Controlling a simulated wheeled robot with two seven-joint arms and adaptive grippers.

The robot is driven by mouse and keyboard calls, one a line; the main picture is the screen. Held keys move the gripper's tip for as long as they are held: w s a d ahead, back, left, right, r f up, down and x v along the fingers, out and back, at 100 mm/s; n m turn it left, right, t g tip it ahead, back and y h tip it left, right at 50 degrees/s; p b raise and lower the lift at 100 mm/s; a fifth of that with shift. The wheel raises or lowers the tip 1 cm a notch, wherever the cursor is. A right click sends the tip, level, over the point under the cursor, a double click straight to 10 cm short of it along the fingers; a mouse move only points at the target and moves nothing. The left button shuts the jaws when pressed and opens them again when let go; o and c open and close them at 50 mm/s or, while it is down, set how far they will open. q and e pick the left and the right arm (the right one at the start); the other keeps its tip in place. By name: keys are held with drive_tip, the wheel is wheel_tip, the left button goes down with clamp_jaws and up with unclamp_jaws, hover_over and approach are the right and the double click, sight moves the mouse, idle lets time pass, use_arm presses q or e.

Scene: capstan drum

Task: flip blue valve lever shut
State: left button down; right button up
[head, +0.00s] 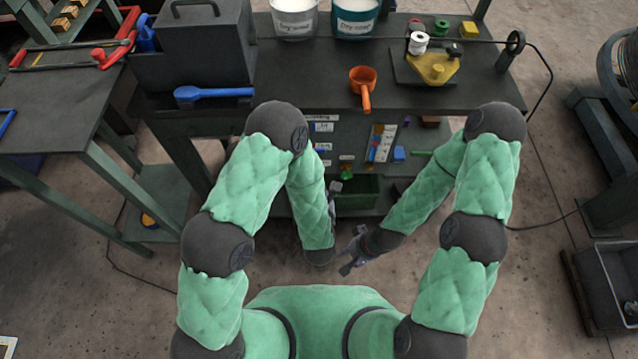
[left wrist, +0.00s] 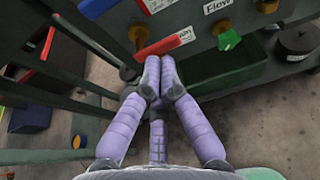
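I cannot make out the blue valve lever with certainty. A small blue piece (head: 398,154) shows on the right of the labelled panel below the bench. In the left wrist view a red lever (left wrist: 163,46) and a green lever (left wrist: 229,40) stick out of the panel, beside white labels. My left gripper (left wrist: 159,72) has its fingertips together, just below the red lever; I see nothing between them. In the head view its tips (head: 335,187) show partly behind my forearm, left of the green bin. My right gripper (head: 349,251) has its fingers apart, empty, low in front of the bench.
A green bin (left wrist: 215,75) stands below the panel. The bench (head: 300,75) holds a grey box (head: 195,45), a blue scoop (head: 212,93), an orange ladle (head: 363,80) and two buckets. Dark frame bars (left wrist: 75,80) lie left of my left gripper. Floor is open in front.

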use_arm(q)
drive_tip(key=w+r+b, duration=0.1)
drive_tip(key=w+b, duration=0.1)
drive_tip(key=w, duration=0.4)
drive_tip(key=shift+w+r, duration=0.3)
drive_tip(key=shift+w, duration=0.1)
drive_tip(key=shift+d, duration=0.15)
